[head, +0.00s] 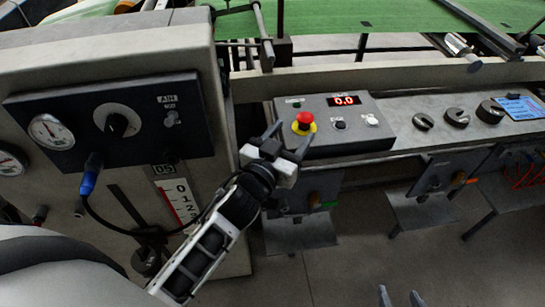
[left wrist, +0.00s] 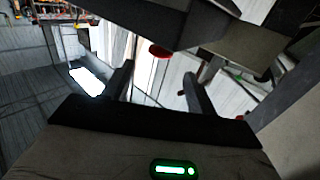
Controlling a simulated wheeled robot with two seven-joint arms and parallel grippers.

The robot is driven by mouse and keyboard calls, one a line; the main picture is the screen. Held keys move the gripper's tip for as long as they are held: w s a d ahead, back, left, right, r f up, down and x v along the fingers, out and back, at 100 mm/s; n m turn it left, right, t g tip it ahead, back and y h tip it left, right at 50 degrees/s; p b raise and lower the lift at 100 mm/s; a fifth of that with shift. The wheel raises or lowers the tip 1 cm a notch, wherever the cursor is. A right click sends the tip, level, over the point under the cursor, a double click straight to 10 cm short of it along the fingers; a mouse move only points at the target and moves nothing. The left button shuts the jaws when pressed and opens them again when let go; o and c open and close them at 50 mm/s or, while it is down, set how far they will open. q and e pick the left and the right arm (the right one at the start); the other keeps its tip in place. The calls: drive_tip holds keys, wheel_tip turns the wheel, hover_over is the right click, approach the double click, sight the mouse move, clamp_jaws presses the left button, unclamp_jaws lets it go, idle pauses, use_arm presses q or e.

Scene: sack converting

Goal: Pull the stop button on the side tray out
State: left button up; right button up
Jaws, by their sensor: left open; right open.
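The stop button (head: 305,118) is a red mushroom knob on a yellow collar. It sits on the sloped top of a grey control box on the side tray (head: 408,108). My left gripper (head: 288,141) is open and empty, with its fingertips just in front of and below the button in the head view. I cannot tell whether a finger touches it. In the left wrist view a red rounded shape, which looks like the button (left wrist: 159,51), shows beyond the open left fingers (left wrist: 158,76). My right gripper (head: 401,297) is open and empty at the bottom edge.
The control box has a red display (head: 344,100) reading 0.0, a black knob (head: 339,124) and a white switch (head: 371,120). Slotted weights (head: 457,117) and a blue-screened device (head: 520,107) lie to the right. A gauge panel (head: 108,122) stands left. Green sheet material (head: 400,14) runs behind.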

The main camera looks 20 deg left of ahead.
use_arm(q)
drive_tip(key=s, duration=0.8)
drive_tip(key=shift+a+b, duration=0.3)
drive_tip(key=shift+b, duration=0.1)
drive_tip(key=s+d+f+m+g+h, duration=0.1)
drive_tip(key=s+f+g, duration=0.6)
drive_tip(key=f, duration=0.7)
drive_tip(key=s+d+h, duration=0.1)
drive_tip(key=s+d, duration=0.1)
drive_tip(key=shift+s+f+m, duration=0.3)
drive_tip(key=shift+d, duration=0.1)
idle(1.4)
